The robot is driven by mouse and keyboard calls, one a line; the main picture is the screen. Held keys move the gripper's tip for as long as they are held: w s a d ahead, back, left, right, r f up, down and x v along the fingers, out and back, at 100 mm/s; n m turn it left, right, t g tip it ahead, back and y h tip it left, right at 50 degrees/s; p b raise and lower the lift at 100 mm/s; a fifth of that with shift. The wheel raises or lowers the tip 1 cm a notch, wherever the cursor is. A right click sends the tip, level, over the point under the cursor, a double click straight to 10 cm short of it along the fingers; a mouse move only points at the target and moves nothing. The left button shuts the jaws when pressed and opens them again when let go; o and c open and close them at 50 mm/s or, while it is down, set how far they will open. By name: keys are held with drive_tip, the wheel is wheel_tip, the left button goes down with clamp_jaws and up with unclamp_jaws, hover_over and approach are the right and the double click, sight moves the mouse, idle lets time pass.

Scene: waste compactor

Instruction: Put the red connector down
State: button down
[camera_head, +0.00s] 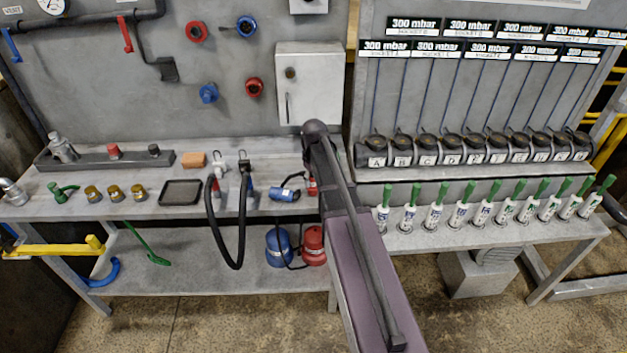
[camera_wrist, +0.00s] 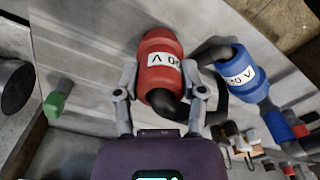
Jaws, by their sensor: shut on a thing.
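The red connector (camera_wrist: 160,60) has a white label and a black lower part. My gripper (camera_wrist: 160,78) has one finger on each side of its red body and is shut on it. In the head view a small part of the red connector (camera_head: 311,187) shows beside my arm, over the right end of the bench. My arm hides my gripper there. I cannot tell whether the connector touches the bench top. The blue connector (camera_wrist: 237,72) lies close to the right in the wrist view. It also shows in the head view (camera_head: 284,194), left of the red one.
The grey bench (camera_head: 150,209) holds a black tray (camera_head: 180,192), an orange block (camera_head: 193,159) and two black-hosed clamps (camera_head: 243,165). Blue (camera_head: 278,246) and red (camera_head: 313,243) vessels stand on the lower shelf. A green-tipped item (camera_wrist: 55,103) is left in the wrist view.

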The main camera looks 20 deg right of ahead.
drive_tip(key=shift+f, duration=0.15)
drive_tip(key=shift+c, duration=0.9)
unclamp_jaws()
drive_tip(key=shift+r, duration=0.25)
drive_tip(key=r+p, duration=1.1)
drive_tip(key=p, duration=0.1)
drive_tip(key=shift+s+r, duration=0.2)
drive_tip(key=shift+r, duration=0.2)
drive_tip(key=s+a+m, duration=0.1)
drive_tip(key=s+a, duration=0.5)
drive_tip(key=s, duration=0.3)
drive_tip(key=s+a+m, duration=0.2)
drive_tip(key=s+a, duration=0.4)
drive_tip(key=s, duration=0.3)
drive_tip(key=shift+s+a, duration=0.2)
drive_tip(key=shift+a, duration=0.1)
